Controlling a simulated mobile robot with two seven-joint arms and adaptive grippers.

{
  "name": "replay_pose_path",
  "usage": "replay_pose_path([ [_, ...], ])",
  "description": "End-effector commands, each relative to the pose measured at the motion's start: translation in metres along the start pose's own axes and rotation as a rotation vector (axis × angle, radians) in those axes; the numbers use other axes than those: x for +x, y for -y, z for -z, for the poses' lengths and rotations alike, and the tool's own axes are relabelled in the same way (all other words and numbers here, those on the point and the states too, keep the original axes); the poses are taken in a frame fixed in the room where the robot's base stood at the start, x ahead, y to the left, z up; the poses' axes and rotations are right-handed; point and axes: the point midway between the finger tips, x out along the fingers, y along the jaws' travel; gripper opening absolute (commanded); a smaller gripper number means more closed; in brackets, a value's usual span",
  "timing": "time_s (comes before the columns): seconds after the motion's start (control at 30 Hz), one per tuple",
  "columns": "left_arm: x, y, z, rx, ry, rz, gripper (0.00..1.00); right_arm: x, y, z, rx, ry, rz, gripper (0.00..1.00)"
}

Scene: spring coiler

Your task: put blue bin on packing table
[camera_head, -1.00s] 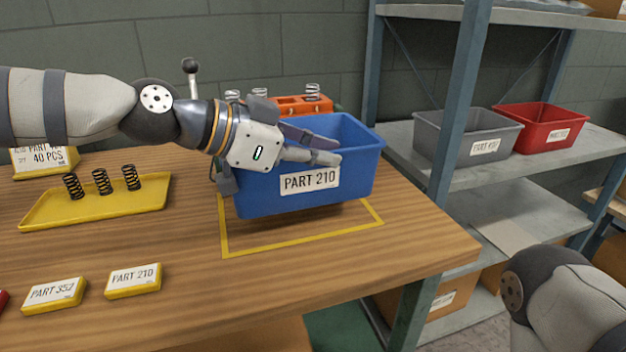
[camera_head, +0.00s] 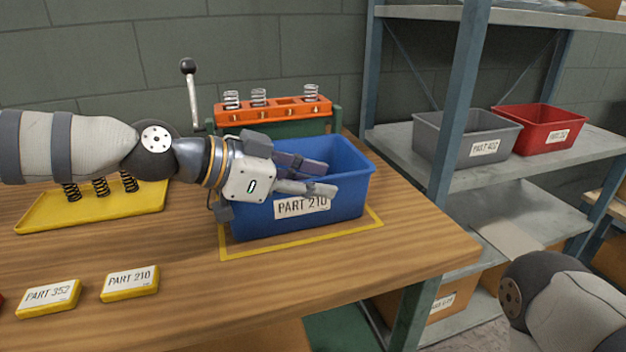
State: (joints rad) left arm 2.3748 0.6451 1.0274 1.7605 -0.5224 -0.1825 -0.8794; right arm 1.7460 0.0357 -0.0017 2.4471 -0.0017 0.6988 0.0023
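The blue bin (camera_head: 340,207), with a PART 210 label on its front, sits upright on the wooden packing table (camera_head: 190,255), inside a yellow outline (camera_head: 300,242). My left gripper (camera_head: 330,177) reaches in from the left at the bin's front rim. Its fingers are spread a little apart, the dark one over the bin's inside and the grey one at the front side. The fingers and wrist hide part of the rim and the left end. Whether they touch the bin is unclear. My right gripper is out of view; only part of my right arm shows at lower right.
An orange spring rack (camera_head: 276,112) with a lever stands behind the bin. A yellow tray (camera_head: 95,209) of black springs and yellow part labels (camera_head: 130,283) are at left. A shelf at right holds a grey bin (camera_head: 466,137) and a red bin (camera_head: 541,128).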

Motion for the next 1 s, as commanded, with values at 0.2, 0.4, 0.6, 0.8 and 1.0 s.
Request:
replay_pose_path([
  [0.2,-0.014,0.002,0.005,0.0,-0.002,0.004,0.27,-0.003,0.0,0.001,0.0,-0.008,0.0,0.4],
  [0.4,-0.059,0.002,0.006,0.002,-0.004,0.005,0.27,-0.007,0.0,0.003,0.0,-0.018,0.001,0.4],
  [0.6,-0.1,0.001,0.006,0.001,-0.004,0.004,0.27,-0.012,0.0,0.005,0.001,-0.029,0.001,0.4],
  [0.8,-0.12,0.001,0.004,0.001,-0.001,0.001,0.27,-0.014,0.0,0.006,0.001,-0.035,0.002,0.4],
  [1.0,-0.122,0.0,0.003,0.0,0.0,-0.001,0.27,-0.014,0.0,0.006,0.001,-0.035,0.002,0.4],
])
